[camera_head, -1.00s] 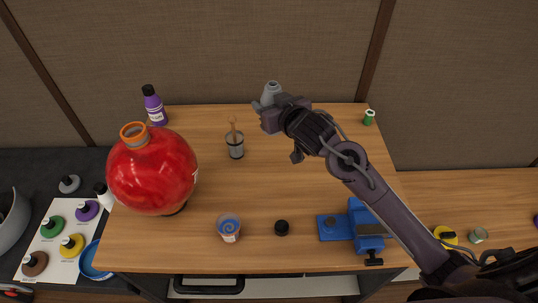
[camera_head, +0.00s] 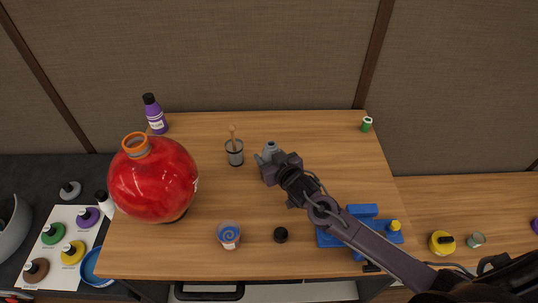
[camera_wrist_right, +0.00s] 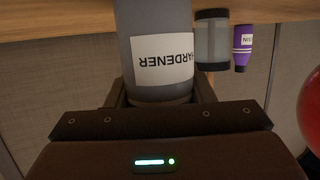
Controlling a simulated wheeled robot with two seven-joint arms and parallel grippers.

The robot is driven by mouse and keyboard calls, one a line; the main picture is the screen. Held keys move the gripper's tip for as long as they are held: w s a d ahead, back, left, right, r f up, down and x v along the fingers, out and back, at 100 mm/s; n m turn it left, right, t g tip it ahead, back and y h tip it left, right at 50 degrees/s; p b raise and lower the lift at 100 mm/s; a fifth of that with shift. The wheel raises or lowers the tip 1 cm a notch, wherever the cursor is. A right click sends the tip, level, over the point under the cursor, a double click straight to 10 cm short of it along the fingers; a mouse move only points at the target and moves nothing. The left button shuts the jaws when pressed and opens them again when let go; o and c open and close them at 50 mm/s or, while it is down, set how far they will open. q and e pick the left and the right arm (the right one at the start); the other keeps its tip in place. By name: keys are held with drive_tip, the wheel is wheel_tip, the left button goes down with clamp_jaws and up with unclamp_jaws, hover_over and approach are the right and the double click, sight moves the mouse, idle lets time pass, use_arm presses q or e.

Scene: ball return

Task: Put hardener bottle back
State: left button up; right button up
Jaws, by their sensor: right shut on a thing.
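The hardener bottle (camera_head: 269,149) is a grey bottle held between the fingers of my right gripper (camera_head: 270,165). In the right wrist view its white HARDENER label (camera_wrist_right: 163,60) reads upside down, and the fingers (camera_wrist_right: 160,92) close around the bottle's lower-picture end. In the head view it is over the back middle of the wooden table (camera_head: 210,205), right of a glass jar. I cannot tell whether its base touches the table. My left gripper is not in view.
A large red round vessel (camera_head: 155,185) stands at the table's left. A glass jar with a stick (camera_head: 235,155) and a purple bottle (camera_head: 155,115) are at the back. A blue-swirled cup (camera_head: 229,236), black cap (camera_head: 281,235) and blue vise (camera_head: 362,212) are in front.

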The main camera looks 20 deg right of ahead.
drive_tip(key=shift+f, duration=0.1)
drive_tip(key=o, duration=1.1)
drive_tip(key=shift+b+v, duration=0.8)
drive_tip(key=shift+v, duration=5.3)
